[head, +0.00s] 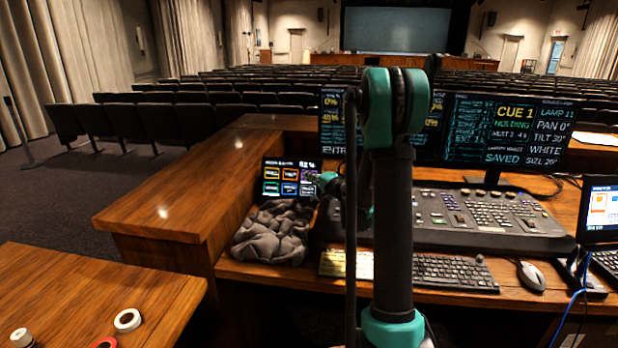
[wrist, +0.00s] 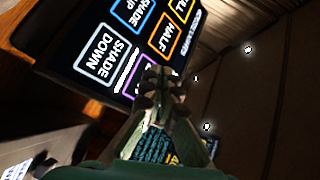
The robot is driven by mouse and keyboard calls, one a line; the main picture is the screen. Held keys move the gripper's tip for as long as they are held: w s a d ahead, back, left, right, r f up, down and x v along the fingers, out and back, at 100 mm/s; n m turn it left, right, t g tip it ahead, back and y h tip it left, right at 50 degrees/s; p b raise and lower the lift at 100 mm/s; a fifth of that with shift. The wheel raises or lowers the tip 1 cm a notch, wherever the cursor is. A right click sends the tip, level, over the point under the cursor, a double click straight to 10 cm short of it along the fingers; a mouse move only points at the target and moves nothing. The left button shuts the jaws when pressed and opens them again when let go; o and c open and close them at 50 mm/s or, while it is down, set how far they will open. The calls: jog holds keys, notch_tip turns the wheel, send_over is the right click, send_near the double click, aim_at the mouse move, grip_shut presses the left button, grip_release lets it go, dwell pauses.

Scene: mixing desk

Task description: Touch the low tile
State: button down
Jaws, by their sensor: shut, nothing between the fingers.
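A touch panel (head: 289,163) with two rows of coloured tiles stands tilted on the desk in the head view; its labels are too small to read there. The panel also fills the upper left of the wrist view, turned sideways. There I read SHADE DOWN (wrist: 101,59), SHADE UP, HALF (wrist: 163,42) and part of a yellow tile. A purple-edged tile (wrist: 127,83) is mostly hidden behind my gripper (wrist: 164,78), so I cannot read its label. My gripper (head: 325,180) is shut and empty at the panel's right side. I cannot tell whether the fingertips touch the screen.
A crumpled grey cloth (head: 272,234) lies below the panel. A mixing console (head: 480,215), keyboard (head: 450,272), mouse (head: 531,276) and wide monitors (head: 510,130) stand to the right. A raised wooden ledge (head: 180,190) borders the left. Tape rings (head: 127,320) lie on the near table.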

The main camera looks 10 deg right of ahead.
jog(key=shift+s+a+r, duration=0.25)
jog(key=shift+s+r, duration=0.15)
jog(key=shift+s, duration=0.3)
jog(key=shift+s+a+r, duration=0.2)
jog(key=shift+s+r, duration=0.15)
jog(key=shift+s, duration=0.35)
jog(key=shift+s+a+r, duration=0.25)
jog(key=shift+s+r, duration=0.15)
jog(key=shift+s, duration=0.3)
